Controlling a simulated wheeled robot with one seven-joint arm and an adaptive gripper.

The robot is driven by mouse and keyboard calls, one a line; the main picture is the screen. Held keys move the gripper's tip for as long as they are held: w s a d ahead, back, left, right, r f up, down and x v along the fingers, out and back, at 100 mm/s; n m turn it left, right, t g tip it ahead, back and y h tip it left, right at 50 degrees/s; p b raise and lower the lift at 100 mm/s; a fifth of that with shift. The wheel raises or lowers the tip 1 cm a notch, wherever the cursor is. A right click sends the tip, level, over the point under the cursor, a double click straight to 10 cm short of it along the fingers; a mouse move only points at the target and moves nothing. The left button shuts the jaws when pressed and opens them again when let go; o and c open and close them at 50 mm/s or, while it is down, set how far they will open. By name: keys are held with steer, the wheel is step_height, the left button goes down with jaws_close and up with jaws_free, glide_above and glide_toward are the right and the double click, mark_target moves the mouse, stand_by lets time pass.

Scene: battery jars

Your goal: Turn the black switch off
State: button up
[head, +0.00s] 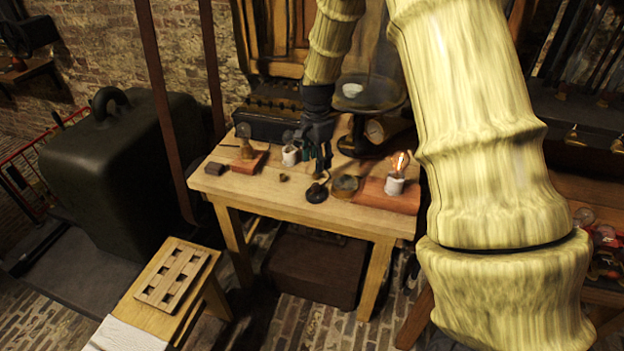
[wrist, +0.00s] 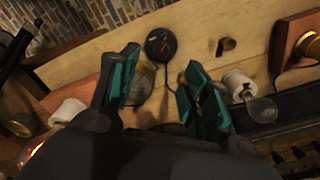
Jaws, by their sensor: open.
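The black switch (head: 316,193) is a small round black piece near the front edge of the wooden table (head: 330,217). It also shows in the wrist view (wrist: 160,44), with a thin dark wire running from it. My gripper (head: 318,160) is above the table, a little behind and above the switch. A bulb (head: 400,161) glows in a white socket on a reddish board at the right. The switch's lever position is too small to tell.
A glass jar (head: 345,186) stands just right of the switch. A small brass piece (head: 283,178) lies to its left. A white socket (head: 290,156) is beside my gripper. A scale (head: 367,95) stands at the back. The table front left of the switch is fairly clear.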

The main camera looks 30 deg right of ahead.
mark_target(316, 184)
steer(key=shift+w+d+f+p, duration=0.1)
steer(key=shift+f+p, duration=0.55)
steer(key=shift+f, duration=1.9)
steer(key=shift+w+d+f+p, duration=0.1)
steer(key=shift+f+p, duration=0.55)
steer(key=shift+f, duration=1.9)
steer(key=c, duration=1)
